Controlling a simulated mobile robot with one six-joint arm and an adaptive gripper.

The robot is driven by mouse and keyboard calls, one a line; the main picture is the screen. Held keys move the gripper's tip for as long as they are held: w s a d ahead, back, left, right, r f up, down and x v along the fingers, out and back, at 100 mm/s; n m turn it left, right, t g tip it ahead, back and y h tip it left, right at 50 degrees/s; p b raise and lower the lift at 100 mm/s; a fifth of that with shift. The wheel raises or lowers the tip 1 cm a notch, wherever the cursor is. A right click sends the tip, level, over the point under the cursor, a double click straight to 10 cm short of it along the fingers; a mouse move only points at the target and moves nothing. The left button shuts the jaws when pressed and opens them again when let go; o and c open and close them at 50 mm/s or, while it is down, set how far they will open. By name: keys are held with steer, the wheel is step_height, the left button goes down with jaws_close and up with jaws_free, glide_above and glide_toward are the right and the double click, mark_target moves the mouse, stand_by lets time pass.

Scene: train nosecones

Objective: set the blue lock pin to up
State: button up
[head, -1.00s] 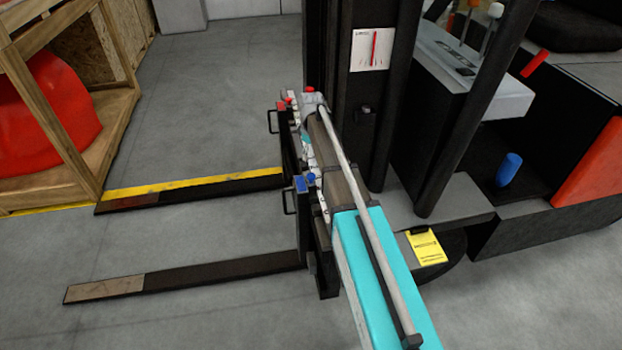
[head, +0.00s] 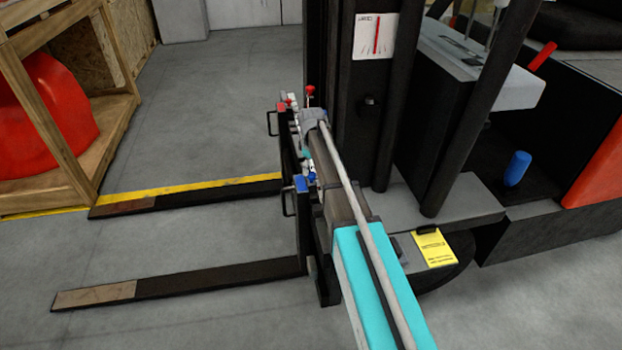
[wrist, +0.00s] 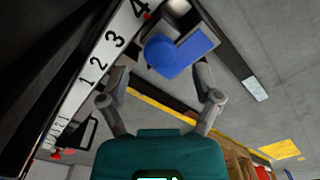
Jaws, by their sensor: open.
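The blue lock pin shows as a round blue knob (wrist: 166,58) in the wrist view, beside a blue block (wrist: 200,44). In the head view the blue knob (head: 312,177) and blue block (head: 301,184) sit on the near side of the forklift's fork carriage, partly covered by my arm. My gripper (wrist: 162,80) is open, with one finger on each side of the knob's lower part in the wrist view. I cannot tell whether a finger touches it. In the head view my fingers are hidden behind my arm.
A red knob (head: 310,89) stands on the carriage's far side. A number strip (wrist: 110,42) runs along the carriage. Two forks (head: 205,278) reach left over clear floor. The dark mast (head: 345,110) rises close to my arm. A wooden crate (head: 105,135) holds a red nosecone.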

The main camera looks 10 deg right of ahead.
mark_target(312, 174)
steer(key=shift+f+b, duration=1.25)
steer(key=shift+f, duration=0.3)
steer(key=shift+c, duration=0.2)
jaws_close()
